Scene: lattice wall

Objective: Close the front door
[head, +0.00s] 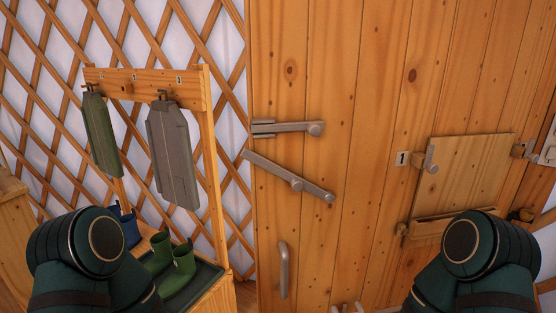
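The wooden front door (350,100) of vertical planks fills the middle and right of the head view. On its left side are a horizontal grey metal bolt (288,129), a tilted grey metal bar (288,176) below it, and an upright grey handle (283,270) lower down. The tilted bar slopes down to the right and its left end reaches the door's left edge. I cannot tell whether the door is fully shut or slightly ajar. Only dark green rounded links of my arms show at the lower left and lower right. Neither gripper shows.
A wooden rack (148,82) with a green and a grey hanging piece stands left of the door. Green boots (176,268) sit on a dark tray beneath it. A small wooden hatch (465,175) marked 1 is on the door's right side.

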